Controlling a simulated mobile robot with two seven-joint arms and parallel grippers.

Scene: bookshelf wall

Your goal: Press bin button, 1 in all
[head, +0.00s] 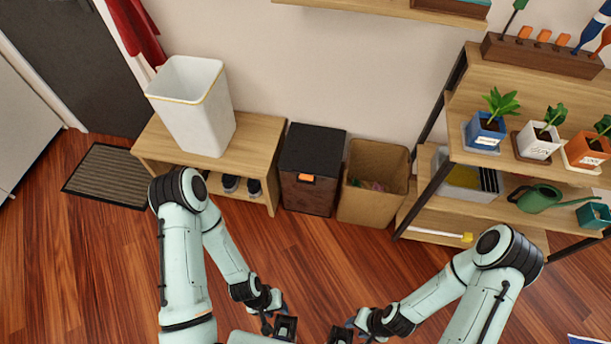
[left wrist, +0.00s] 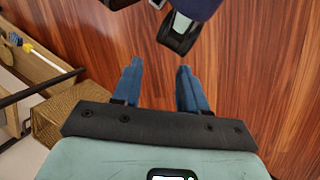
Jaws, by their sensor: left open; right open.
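A dark bin (head: 309,197) with a black lid stands on the floor against the wall in the head view. The lid looks closed. An orange button (head: 305,178) shows on its front, just below the lid. My left gripper (head: 281,325) is low in the head view, well in front of the bin and apart from it. The left wrist view shows its blue fingers (left wrist: 156,75) spread with nothing between them. My right gripper (head: 343,332) is beside it on the right, open as far as I see. Part of the right gripper shows in the left wrist view (left wrist: 178,34).
A wooden bench (head: 257,140) holding a white bin (head: 192,118) stands left of the dark bin. A tan open bin (head: 366,206) stands close on its right. A shelf with potted plants (head: 487,121) is further right. The wood floor (head: 300,250) in front is clear.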

